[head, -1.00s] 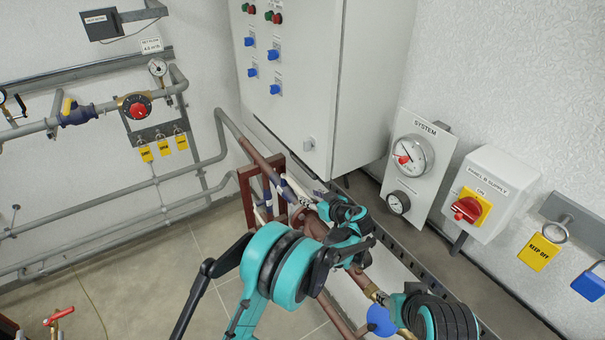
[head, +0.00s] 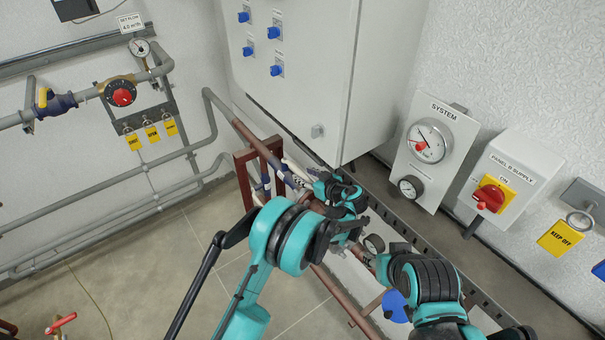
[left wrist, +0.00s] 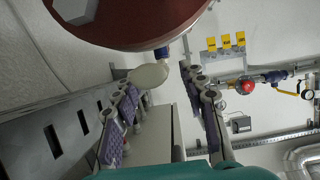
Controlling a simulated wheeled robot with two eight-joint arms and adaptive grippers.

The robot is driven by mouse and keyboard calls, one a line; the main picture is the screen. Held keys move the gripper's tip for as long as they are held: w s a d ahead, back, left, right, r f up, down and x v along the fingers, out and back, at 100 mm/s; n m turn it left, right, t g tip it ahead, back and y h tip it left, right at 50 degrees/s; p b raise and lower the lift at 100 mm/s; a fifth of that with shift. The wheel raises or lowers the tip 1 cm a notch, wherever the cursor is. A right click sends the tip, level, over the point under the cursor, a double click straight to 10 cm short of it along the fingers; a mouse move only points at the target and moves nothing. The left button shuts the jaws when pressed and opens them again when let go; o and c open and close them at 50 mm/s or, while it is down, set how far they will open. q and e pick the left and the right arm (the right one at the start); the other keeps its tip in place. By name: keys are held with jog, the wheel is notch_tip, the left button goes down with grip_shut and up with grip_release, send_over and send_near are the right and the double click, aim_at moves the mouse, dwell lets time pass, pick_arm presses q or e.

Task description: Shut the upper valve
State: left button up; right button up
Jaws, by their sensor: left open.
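My left gripper (head: 299,181) reaches to the red-brown pipe below the white cabinet, and its fingers are small and partly hidden by my wrist in the head view. In the left wrist view the left gripper (left wrist: 160,108) is open, with one finger on each side of a gap. A pale rounded knob or lever end (left wrist: 149,76) is near the tip of the left-hand finger; I cannot tell whether they touch. A large dark red round body (left wrist: 130,22) fills the top of that view. I cannot make out the upper valve for certain.
The white cabinet (head: 300,75) hangs above the pipe, beside a dark red frame (head: 243,180). A SYSTEM gauge panel (head: 432,150) and a red-yellow switch (head: 490,194) are on the right wall. A blue disc (head: 397,309) is by my right arm. Grey pipes run left.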

pick_arm(q)
jog(key=shift+s+d+r, duration=0.1)
jog(key=shift+s, duration=0.05)
jog(key=shift+c, duration=0.6)
grip_shut()
pick_arm(e)
jog(key=shift+s+d, duration=0.1)
jog(key=shift+s, duration=0.1)
